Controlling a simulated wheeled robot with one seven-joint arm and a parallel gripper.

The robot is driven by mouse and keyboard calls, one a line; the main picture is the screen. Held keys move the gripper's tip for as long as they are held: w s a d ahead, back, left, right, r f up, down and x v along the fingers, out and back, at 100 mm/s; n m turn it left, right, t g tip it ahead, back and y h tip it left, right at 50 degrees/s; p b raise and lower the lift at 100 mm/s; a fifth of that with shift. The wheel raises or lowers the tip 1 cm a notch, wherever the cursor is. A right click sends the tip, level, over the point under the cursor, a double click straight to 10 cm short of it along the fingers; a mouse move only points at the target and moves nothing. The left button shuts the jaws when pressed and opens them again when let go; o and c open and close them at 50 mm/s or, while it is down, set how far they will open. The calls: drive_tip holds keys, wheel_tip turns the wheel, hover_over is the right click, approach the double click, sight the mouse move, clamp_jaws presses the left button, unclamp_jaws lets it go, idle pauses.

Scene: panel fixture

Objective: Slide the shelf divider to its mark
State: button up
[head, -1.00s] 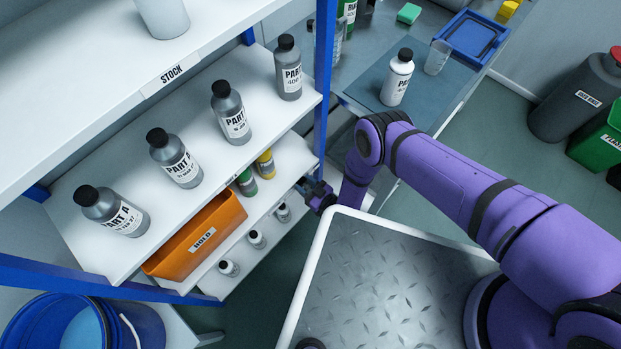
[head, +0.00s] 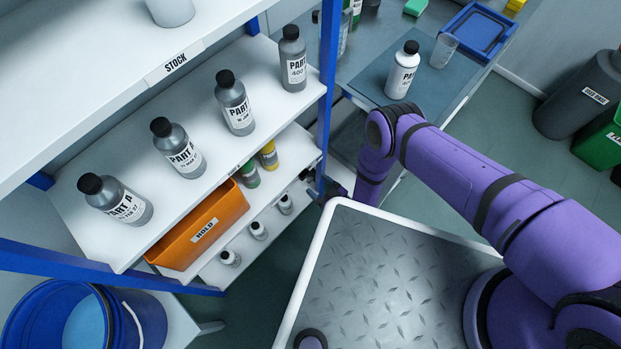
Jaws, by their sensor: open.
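I cannot make out a shelf divider or its mark for certain. The open shelf unit has a white middle shelf (head: 75,228) with several grey PART A bottles. Below it, an orange bin labelled HOLD (head: 205,228) sits on a lower shelf, left of a green-labelled bottle (head: 250,178) and a yellow-labelled bottle (head: 268,155). My gripper (head: 333,190) is low beside the shelf's blue front post (head: 328,90), at the right end of the lower shelves. It is small, dark and partly hidden, and its fingers are hard to see. Nothing is seen in it.
A workbench at the back holds a white bottle (head: 403,70), a clear cup (head: 443,50) and a blue tray (head: 480,28). A blue bucket (head: 140,320) stands at lower left.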

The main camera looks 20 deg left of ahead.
drive_tip(key=shift+v, duration=2.8)
